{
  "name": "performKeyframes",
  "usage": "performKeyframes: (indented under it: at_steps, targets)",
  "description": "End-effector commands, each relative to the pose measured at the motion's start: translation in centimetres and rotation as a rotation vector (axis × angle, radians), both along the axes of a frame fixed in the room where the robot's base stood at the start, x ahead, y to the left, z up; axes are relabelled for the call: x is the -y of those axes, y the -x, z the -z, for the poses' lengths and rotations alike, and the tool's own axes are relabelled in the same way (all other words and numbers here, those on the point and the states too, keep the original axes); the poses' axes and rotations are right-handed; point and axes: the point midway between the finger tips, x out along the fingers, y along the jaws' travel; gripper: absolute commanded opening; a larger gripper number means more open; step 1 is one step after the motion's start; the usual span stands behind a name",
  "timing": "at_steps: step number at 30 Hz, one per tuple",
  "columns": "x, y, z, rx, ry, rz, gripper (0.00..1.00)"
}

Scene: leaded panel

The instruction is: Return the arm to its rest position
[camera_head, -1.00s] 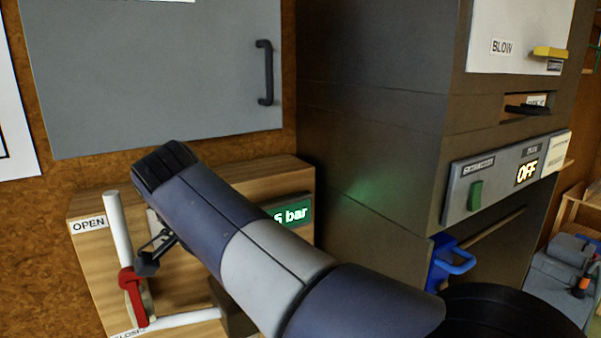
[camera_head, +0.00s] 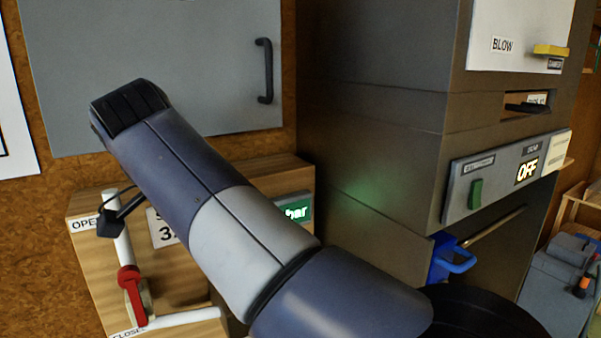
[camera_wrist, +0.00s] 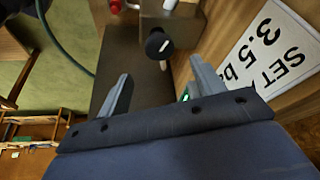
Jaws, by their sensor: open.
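My arm (camera_head: 200,190) reaches up and left across the head view, in front of the wooden panel; its end covers part of that panel. In the wrist view my gripper (camera_wrist: 161,88) has its two fingers apart with nothing held between them. A round black knob (camera_wrist: 158,44) on a grey fitting lies beyond the fingertips, apart from them. A white label (camera_wrist: 268,48) reading "SET 3.5 bar" is to the right of the fingers. The fingers cannot be made out clearly in the head view.
A red valve handle (camera_head: 130,283) sits on a white pipe between OPEN and CLOSED labels. A green display (camera_head: 297,211) is partly behind my arm. A grey cabinet door (camera_head: 200,60) is above, and a large dark machine (camera_head: 370,130) with an OFF display stands right.

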Motion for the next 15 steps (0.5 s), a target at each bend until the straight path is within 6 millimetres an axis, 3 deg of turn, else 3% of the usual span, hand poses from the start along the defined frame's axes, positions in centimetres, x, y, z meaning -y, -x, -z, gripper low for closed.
performKeyframes:
  at_steps: [15]
  targets:
    - [1.8, -2.4, 7.0, 0.001, -0.002, -0.029, 0.64]
